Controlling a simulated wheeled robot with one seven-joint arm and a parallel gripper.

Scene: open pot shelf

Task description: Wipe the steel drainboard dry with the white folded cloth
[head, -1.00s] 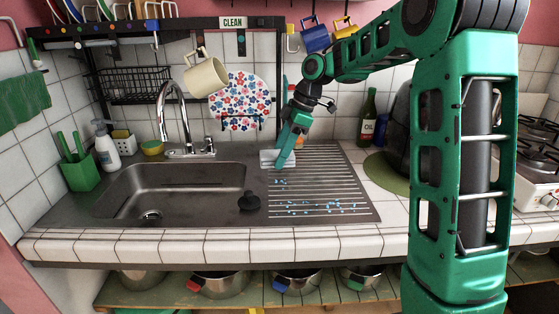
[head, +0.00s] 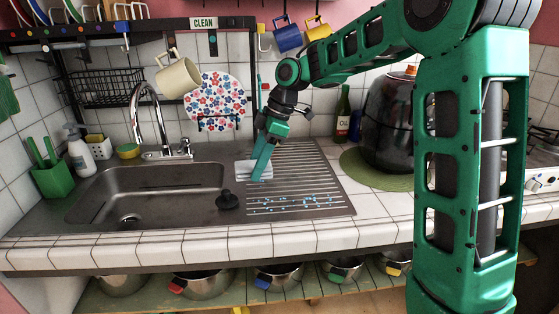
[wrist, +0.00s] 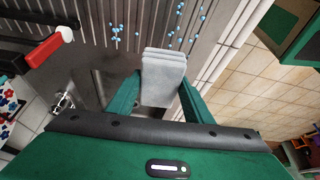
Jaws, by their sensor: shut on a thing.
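The steel drainboard (head: 318,178) is ridged and lies right of the sink basin. Blue water drops (head: 300,204) are scattered over its front part; drops also show in the wrist view (wrist: 117,33) on both sides of the cloth. The white folded cloth (wrist: 163,80) is held between the two green fingers of my gripper (wrist: 160,95). The fingers partly hide the cloth there.
The faucet (head: 150,120) stands behind the sink (head: 150,195). A large dark pot (head: 390,125) on a green mat and an oil bottle (head: 342,115) stand to the right.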

